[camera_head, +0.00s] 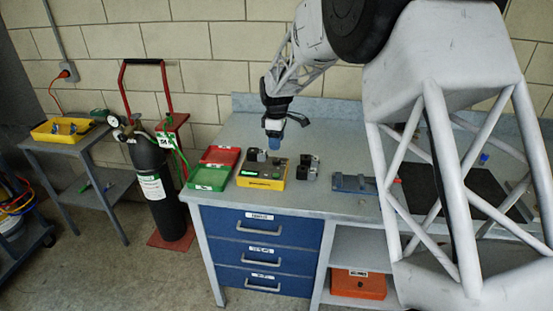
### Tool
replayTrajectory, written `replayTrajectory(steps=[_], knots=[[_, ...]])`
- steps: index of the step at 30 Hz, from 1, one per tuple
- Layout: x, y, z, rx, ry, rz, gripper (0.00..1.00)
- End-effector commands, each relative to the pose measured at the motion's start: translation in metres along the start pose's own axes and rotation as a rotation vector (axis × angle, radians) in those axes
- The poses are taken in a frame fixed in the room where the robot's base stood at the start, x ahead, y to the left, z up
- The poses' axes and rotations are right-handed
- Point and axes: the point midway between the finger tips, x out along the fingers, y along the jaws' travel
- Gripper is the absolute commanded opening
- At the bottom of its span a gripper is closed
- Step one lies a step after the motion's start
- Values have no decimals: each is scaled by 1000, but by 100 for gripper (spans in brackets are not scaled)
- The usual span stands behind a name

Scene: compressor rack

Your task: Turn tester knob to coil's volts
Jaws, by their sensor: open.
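The yellow tester (262,183) with a dark face lies on the grey workbench, left of the middle. A small green patch shows on its left part. Its knob and markings are too small to read.
A red tray (220,155) and a green tray (208,178) lie left of the tester. A blue clamp-like item (353,183) and a dark mat (484,190) lie to the right, partly behind my arm. A gas cylinder (160,185) stands left of the bench.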

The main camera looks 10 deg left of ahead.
Motion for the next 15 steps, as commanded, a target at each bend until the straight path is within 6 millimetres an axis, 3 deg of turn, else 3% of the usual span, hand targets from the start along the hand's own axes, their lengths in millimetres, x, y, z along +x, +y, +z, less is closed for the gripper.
replayTrajectory(steps=[6,15], knots=[[0,1,0,-138,5,-11,57],[0,1,0,-161,5,-12,57]])
